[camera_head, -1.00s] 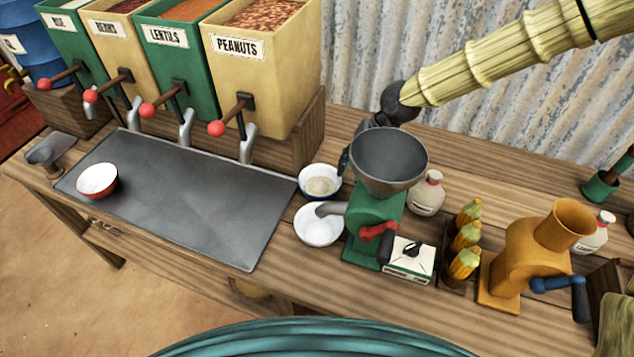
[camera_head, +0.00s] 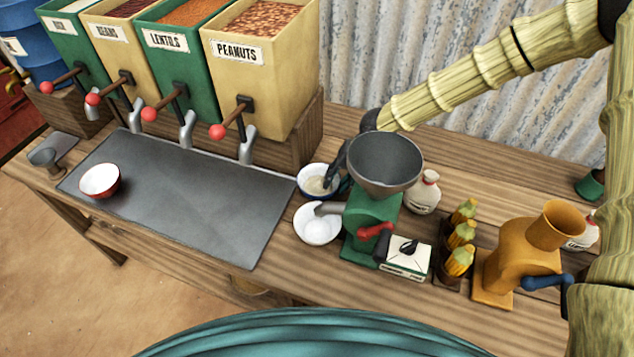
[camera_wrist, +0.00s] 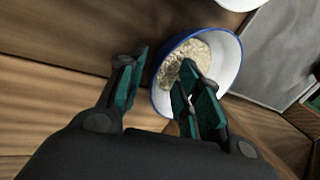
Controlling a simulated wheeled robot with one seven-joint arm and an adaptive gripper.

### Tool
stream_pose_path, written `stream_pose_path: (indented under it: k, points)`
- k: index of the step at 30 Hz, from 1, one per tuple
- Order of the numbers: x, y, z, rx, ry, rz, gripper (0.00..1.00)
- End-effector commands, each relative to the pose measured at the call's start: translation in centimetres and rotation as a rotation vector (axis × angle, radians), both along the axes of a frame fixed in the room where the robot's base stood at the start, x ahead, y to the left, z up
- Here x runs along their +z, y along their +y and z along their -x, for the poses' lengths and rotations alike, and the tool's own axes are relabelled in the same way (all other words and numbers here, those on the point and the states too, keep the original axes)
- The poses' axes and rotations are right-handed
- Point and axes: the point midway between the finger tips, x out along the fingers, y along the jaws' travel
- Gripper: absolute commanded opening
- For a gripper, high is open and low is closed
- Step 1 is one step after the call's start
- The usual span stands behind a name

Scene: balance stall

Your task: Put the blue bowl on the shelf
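The blue bowl (camera_head: 312,172) stands upright on the wooden counter, left of the green grinder, and holds pale grainy meal. In the wrist view the bowl (camera_wrist: 229,58) shows its white inside and blue outer wall. My gripper (camera_wrist: 163,62) is open, with one finger outside the bowl's wall and the other over its inside, so the near rim lies between them. I cannot tell whether either finger touches it. In the head view my gripper (camera_head: 338,168) is at the bowl's right side, partly hidden by the grinder's hopper. I cannot make out a shelf.
A white bowl (camera_head: 316,226) with white powder sits close in front, under the green grinder's (camera_head: 371,220) spout. A red bowl (camera_head: 100,182) sits on the grey metal sheet (camera_head: 200,205), which is otherwise mostly clear. Grain bins (camera_head: 262,85) stand behind. Corn cobs (camera_head: 460,245) and an orange grinder (camera_head: 515,262) are right.

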Motion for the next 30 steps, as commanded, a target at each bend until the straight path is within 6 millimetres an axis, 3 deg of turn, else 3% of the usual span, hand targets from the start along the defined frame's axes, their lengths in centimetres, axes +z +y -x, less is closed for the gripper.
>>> stream_pose_path:
  k: [6,14,15,21,30]
  points:
    - [-1.3,0.6,0.0,0.000,0.000,-0.001,0.34]
    - [-1.6,0.7,0.0,0.001,0.000,-0.001,0.34]
    - [-1.6,0.7,0.0,0.001,0.000,-0.001,0.33]
    - [-1.5,0.7,0.0,0.001,0.000,-0.001,0.00]
    - [-1.5,0.6,0.0,0.001,0.000,-0.001,0.00]
